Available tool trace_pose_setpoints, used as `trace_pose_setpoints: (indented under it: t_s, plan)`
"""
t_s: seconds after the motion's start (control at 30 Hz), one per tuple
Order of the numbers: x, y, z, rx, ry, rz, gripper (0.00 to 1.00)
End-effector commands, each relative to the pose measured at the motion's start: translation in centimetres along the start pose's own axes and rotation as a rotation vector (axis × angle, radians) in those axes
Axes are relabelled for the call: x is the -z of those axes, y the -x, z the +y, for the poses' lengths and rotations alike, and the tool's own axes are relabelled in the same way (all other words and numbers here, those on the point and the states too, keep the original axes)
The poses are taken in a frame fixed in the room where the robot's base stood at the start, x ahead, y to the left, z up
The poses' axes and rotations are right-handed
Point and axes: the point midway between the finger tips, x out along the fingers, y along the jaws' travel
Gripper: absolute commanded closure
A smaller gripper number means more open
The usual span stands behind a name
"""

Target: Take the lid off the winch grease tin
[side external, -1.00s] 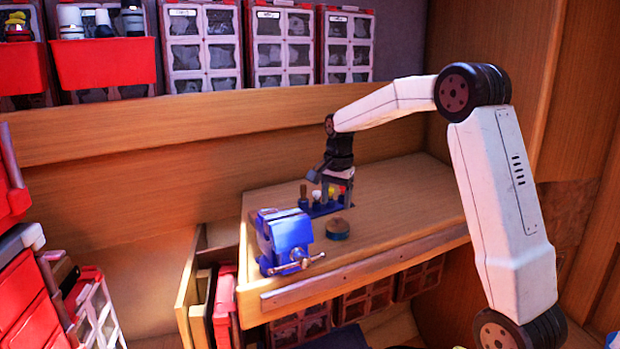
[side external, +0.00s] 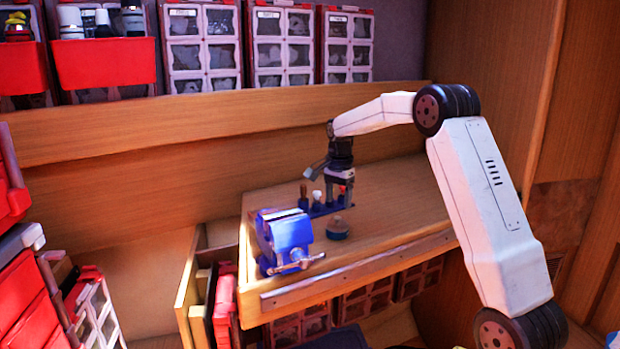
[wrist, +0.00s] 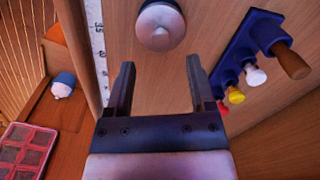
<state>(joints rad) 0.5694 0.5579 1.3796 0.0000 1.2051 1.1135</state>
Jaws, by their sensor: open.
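In the side view my gripper (side external: 338,202) points down over the bench, above and behind the tin and close to the tool rack. Its fingertips are hard to make out there.
A blue rack (wrist: 243,48) with several coloured handles stands right of the gripper in the wrist view. A blue vise (side external: 287,240) stands left of the tin near the bench's front edge. The bench top (side external: 400,205) to the right is clear.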

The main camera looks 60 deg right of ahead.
Motion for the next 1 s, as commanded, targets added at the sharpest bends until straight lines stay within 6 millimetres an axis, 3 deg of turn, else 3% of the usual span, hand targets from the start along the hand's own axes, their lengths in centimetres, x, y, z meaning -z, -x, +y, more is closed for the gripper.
trace_pose_setpoints:
  t_s: [0.27,0.7,1.0]
  plan:
    - [0.0,-0.5,0.0,0.000,0.001,0.000,0.30]
    - [0.0,-4.9,0.0,0.000,0.001,0.000,0.30]
    - [0.0,-5.3,0.0,0.001,0.001,0.000,0.30]
